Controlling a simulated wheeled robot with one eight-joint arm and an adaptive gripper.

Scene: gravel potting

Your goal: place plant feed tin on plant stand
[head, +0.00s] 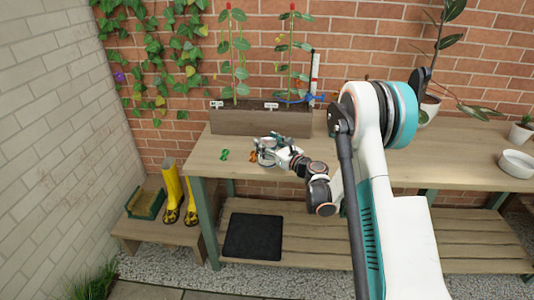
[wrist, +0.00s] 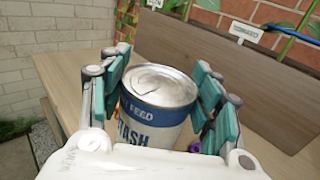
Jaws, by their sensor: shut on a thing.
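The plant feed tin (wrist: 157,100) shows in the wrist view as a round can with a silver lid and a blue and white label reading "FEED". My gripper (wrist: 162,108) has its teal-padded fingers on both sides of the tin and is shut on it. In the head view my gripper (head: 268,152) is at the left part of the wooden table, in front of the planter; the tin is hard to make out there. I cannot tell whether the tin's base touches the table. No separate plant stand can be clearly made out.
A long wooden planter (head: 260,121) with climbing plants stands behind my gripper. Green and orange small items (head: 224,155) lie near it. A white bowl (head: 516,163) and potted plants are at the right. Below are a slatted shelf with a black mat (head: 254,237), and yellow boots (head: 172,190).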

